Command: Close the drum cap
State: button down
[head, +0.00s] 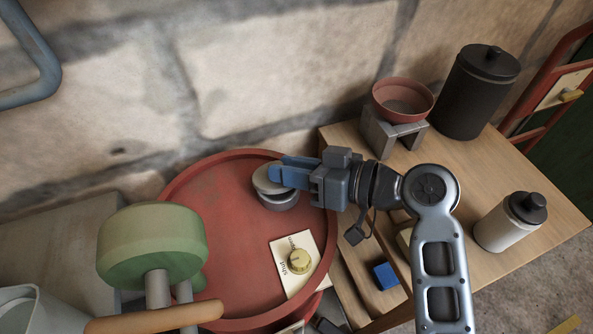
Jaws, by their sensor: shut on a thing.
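The red drum (222,230) stands in the middle of the head view, its round top facing up. The drum cap (265,181), a pale grey disc, is near the far right part of the drum top. It looks tilted over a darker grey round neck (280,201), with a gap showing at the front right. My gripper (279,173) reaches in from the right with blue fingers and is shut on the cap's edge. The fingers hide part of the cap, and I cannot tell whether a hinge joins it to the neck.
A yellow knob (300,261) on a cream plate sits on the drum's front right. A green roller (152,246) stands at the left. The wooden table (470,188) at right holds a red bowl (404,98) on a grey stand, a black canister (478,92) and a white bottle (504,226).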

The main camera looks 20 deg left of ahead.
jog(key=shift+s+r+n+y+b, duration=0.15)
jog(key=shift+n+y+b, duration=0.15)
jog(key=shift+b, duration=0.2)
jog(key=c, duration=0.9)
grip_release()
jog(key=shift+d+f, duration=0.1)
jog(key=shift+f, duration=0.1)
jog(key=shift+d, duration=0.1)
jog(key=shift+d, duration=0.3)
jog(key=v, duration=0.7)
jog(key=shift+s+r, duration=0.15)
jog(key=shift+r, duration=0.05)
